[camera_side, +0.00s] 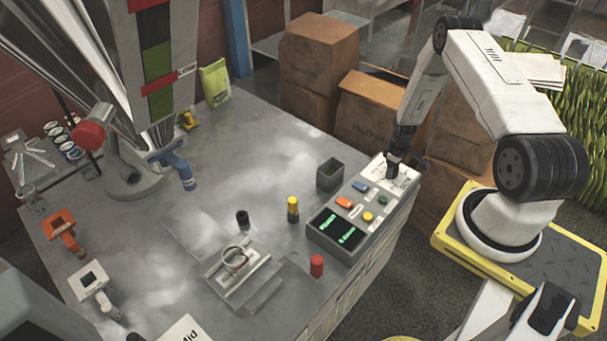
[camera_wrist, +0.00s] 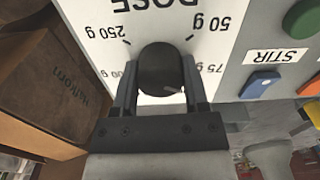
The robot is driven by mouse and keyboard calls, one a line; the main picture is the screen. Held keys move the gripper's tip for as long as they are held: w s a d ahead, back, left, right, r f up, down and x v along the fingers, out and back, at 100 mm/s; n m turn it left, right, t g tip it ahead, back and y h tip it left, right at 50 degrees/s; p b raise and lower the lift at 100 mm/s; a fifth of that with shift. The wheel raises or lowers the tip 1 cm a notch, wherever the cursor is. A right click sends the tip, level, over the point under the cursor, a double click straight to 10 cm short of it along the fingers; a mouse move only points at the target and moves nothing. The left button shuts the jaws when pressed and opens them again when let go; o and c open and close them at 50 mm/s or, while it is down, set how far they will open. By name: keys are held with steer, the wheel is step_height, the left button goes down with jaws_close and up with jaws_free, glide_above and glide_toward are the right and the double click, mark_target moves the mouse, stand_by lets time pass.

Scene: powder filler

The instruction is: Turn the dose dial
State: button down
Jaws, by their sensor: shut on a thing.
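The dose dial (camera_wrist: 160,66) is a dark round knob on a white scale plate (camera_wrist: 100,50). In the wrist view the plate reads DOSE upside down, with marks such as 50 g, 75 g, 200 g and 250 g around the knob. My gripper (camera_wrist: 160,85) is shut on the knob, with one finger on each side of it. A small light mark shows on the knob's lower right part. In the side view my gripper (camera_side: 393,172) points down onto the white plate at the panel's far end, and it hides the dial there.
The control panel (camera_side: 343,248) carries orange, blue, yellow and green buttons and a display with green digits. A dark open bin (camera_side: 330,174) stands beside it. A yellow-topped cylinder (camera_side: 292,209) and a red one (camera_side: 317,266) stand nearby. Cardboard boxes (camera_side: 363,105) are behind.

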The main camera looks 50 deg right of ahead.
steer(key=n, duration=0.6)
steer(key=shift+n, duration=0.3)
steer(key=n, duration=0.5)
steer(key=shift+n, duration=0.4)
steer(key=shift+c, duration=0.5)
jaws_free()
steer(key=shift+r, duration=0.2)
steer(key=shift+r, duration=3.75)
